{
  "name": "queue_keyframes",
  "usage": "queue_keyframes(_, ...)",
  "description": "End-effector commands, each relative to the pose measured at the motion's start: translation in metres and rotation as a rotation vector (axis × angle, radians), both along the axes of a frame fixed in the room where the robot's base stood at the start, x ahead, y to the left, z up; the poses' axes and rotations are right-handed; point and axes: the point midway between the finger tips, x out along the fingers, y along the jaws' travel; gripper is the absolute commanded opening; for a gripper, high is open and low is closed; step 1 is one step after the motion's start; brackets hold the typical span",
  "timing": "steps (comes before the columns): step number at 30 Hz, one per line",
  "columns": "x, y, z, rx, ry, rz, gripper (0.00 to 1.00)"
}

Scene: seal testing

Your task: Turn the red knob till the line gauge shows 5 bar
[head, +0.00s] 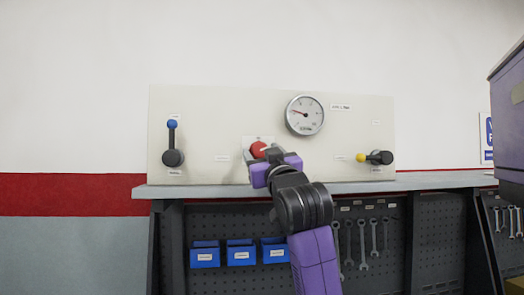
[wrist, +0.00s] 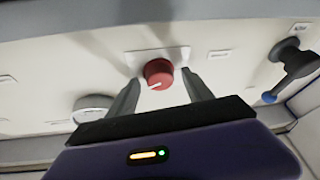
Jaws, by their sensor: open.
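The red knob (head: 258,149) sits on a white plate on the upright panel, and my gripper partly covers it in the head view. In the wrist view the red knob (wrist: 158,73), with a pale pointer line, lies between the two finger tips. My gripper (wrist: 160,88) is open, with one finger on each side of the knob. I cannot tell whether the fingers touch it. The round line gauge (head: 305,115) is above and right of the knob, its red needle pointing left and slightly up. Its numbers are too small to read. The gauge (wrist: 92,106) also shows at left in the wrist view.
A blue-tipped lever (head: 172,145) stands upright at the panel's left. A yellow-tipped lever (head: 376,157) lies level at the right. The bench top (head: 200,190) runs below the panel, with blue bins (head: 241,254) and hanging wrenches (head: 362,245) underneath. A purple cabinet (head: 508,120) stands at far right.

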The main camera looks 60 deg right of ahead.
Motion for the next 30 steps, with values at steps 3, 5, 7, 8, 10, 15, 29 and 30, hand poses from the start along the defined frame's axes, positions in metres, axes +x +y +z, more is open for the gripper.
queue_keyframes(3, 0.0001, 0.0000, -0.0002, 0.000, 0.000, 0.000, 0.59)
queue_keyframes(5, 0.0001, 0.0001, -0.0003, 0.000, 0.000, 0.000, 0.59)
queue_keyframes(7, 0.0001, 0.0001, -0.0003, 0.000, 0.000, 0.000, 0.47)
queue_keyframes(8, 0.0001, 0.0001, -0.0003, 0.000, 0.000, 0.000, 0.41)
queue_keyframes(10, 0.0002, 0.0003, -0.0003, 0.000, 0.000, 0.001, 0.28)
queue_keyframes(15, 0.0006, 0.0008, -0.0004, 0.000, 0.001, 0.002, 0.00)
queue_keyframes(29, 0.0043, 0.0048, -0.0024, 0.093, -0.104, 0.010, 0.00)
queue_keyframes(30, 0.0046, 0.0049, -0.0026, 0.114, -0.126, 0.011, 0.00)
